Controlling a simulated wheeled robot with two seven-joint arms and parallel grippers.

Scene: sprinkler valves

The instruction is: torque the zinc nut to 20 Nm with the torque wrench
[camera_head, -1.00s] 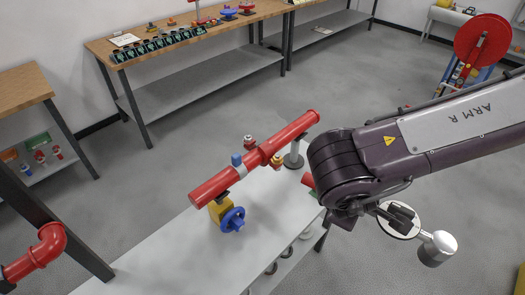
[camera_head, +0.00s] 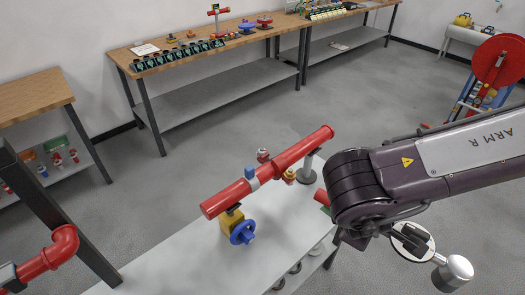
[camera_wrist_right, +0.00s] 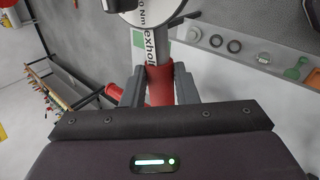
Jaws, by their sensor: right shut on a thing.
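My right gripper (camera_wrist_right: 158,86) is shut on the red handle of the torque wrench (camera_wrist_right: 158,83). The wrench's white dial and printed shaft reach away at the top of the wrist view, partly cut off. In the head view the wrench's round dial (camera_head: 410,241) and silver cylindrical end (camera_head: 453,270) hang right of the white table, clear of the pipe. A red pipe (camera_head: 294,152) stands over the table on supports, with a blue block, a silver band (camera_head: 253,183) and brass-coloured fittings (camera_head: 289,176). I cannot tell which part is the zinc nut. My left gripper is out of view.
A blue handwheel (camera_head: 242,232) on a yellow valve body stands below the pipe. The white table (camera_head: 190,262) is bare at its near left. Several rings (camera_wrist_right: 233,46) lie on a grey shelf. A wooden bench (camera_head: 190,62) stands behind, with open floor between.

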